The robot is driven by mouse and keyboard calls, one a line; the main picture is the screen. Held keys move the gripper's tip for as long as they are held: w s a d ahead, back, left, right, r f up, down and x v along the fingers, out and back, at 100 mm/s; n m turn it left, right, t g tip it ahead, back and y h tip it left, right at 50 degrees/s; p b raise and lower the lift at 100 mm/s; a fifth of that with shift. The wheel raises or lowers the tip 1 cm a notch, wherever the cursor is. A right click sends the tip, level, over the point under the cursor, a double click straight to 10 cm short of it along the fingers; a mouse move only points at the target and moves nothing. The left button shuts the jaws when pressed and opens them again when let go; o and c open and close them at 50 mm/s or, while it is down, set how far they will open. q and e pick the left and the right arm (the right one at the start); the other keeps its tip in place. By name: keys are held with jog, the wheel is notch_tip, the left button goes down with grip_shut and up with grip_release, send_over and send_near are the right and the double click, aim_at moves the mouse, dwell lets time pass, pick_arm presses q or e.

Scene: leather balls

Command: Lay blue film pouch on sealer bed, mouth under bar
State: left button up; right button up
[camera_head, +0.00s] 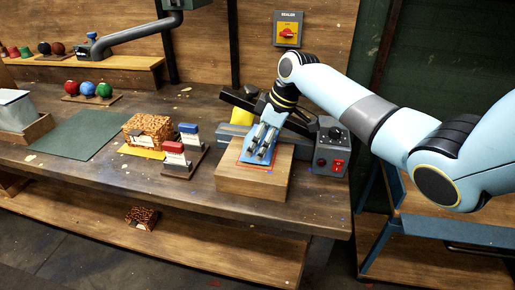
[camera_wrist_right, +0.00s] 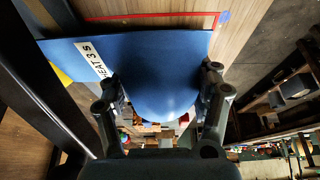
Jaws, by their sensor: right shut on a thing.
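The blue film pouch (camera_wrist_right: 165,55) is between the fingers of my right gripper (camera_wrist_right: 163,88) in the right wrist view, with a white label on its left part. In the head view my right gripper (camera_head: 261,148) points down over the wooden block (camera_head: 252,184) at the front of the sealer, within a red outline. The gripper is shut on the pouch and hides most of it there. The sealer's dark bar (camera_head: 240,101) is raised behind the gripper. Whether the pouch mouth is under the bar cannot be told. My left gripper is not in view.
The sealer's grey control box (camera_head: 333,150) with red switches stands just right of the block. The table's front edge is close to the block.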

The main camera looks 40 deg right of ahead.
jog(key=shift+w+d, duration=0.15)
jog(key=shift+f, duration=0.1)
dwell(0.4)
jog(key=shift+f+b, duration=0.35)
jog(key=shift+f, duration=0.05)
jog(key=o, duration=1.5)
